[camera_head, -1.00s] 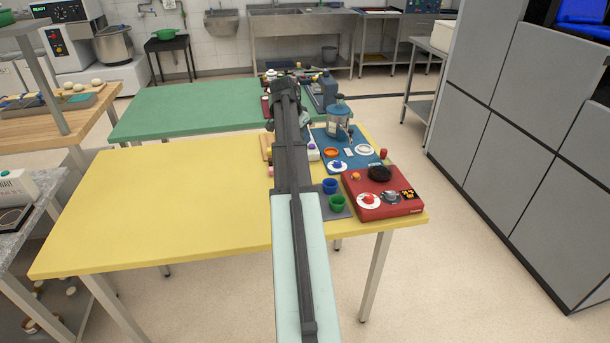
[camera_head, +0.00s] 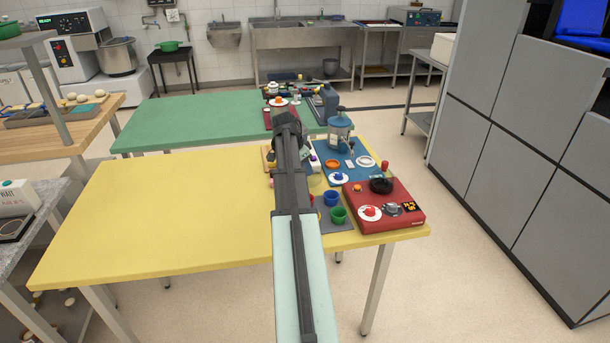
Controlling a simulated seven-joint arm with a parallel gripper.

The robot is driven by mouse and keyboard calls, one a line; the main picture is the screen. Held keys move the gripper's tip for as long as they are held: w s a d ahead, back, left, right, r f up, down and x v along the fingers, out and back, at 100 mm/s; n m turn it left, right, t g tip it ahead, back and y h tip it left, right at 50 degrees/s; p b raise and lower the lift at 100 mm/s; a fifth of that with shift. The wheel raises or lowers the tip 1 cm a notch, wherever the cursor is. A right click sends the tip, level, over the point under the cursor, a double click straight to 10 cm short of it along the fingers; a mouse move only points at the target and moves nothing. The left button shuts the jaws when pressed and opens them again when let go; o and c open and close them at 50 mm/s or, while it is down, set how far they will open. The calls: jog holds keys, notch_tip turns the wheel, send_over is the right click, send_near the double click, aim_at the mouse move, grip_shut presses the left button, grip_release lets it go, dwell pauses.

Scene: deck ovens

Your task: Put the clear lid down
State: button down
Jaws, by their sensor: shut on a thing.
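My gripper (camera_head: 304,152) is at the far end of my dark arm, over the right part of the yellow table (camera_head: 160,215). It is shut, but its fingertips are small and mostly hidden behind the wrist. The clear lid is hard to make out. A faint pale see-through patch (camera_head: 316,181) just right of my arm may be part of it. I cannot tell its tilt or whether it touches anything below.
A blue mat (camera_head: 338,167) holds a blue-lidded jar (camera_head: 340,132) and small dishes. Blue (camera_head: 331,198) and green (camera_head: 338,215) cups stand near a red board (camera_head: 395,218). The yellow table's left is clear. A green table (camera_head: 200,118) lies behind.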

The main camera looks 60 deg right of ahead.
jog(key=shift+f, duration=1.55)
jog(key=shift+f, duration=0.15)
jog(key=c, duration=0.9)
grip_release()
jog(key=shift+c, duration=0.2)
jog(key=v, duration=1.2)
